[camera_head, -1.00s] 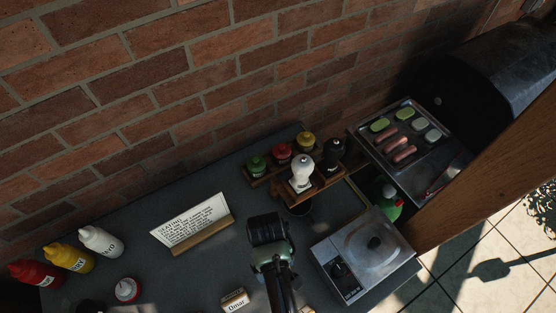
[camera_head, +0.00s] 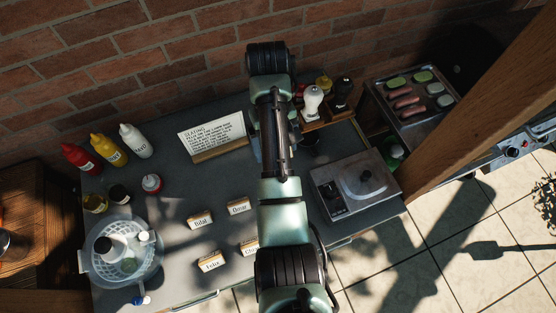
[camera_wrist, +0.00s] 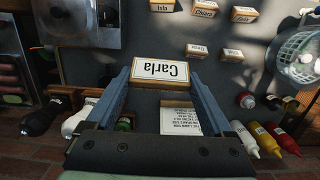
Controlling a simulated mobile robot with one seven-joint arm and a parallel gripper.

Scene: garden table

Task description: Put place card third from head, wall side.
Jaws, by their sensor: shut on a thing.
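A place card reading "Carla" (camera_wrist: 160,71) is held between the fingers of my gripper (camera_wrist: 160,84), which is shut on it, in the wrist view. In the head view my arm hides the gripper and this card. Other place cards are on the grey table: one reading "Bilal" (camera_head: 201,222), one that seems to read "Omar" (camera_head: 239,208), a front-left one (camera_head: 212,262) with unclear text, and one (camera_head: 249,247) partly behind my arm. A white sign headed "Seating" (camera_head: 212,134) stands near the brick wall; its smaller text is unreadable.
Red, yellow and white bottles (camera_head: 104,151) stand left of the sign. A colander (camera_head: 124,250) is at the front left. A condiment rack (camera_head: 326,117) and a metal-lidded appliance (camera_head: 354,186) are on the right. Bare tabletop lies between sign and cards.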

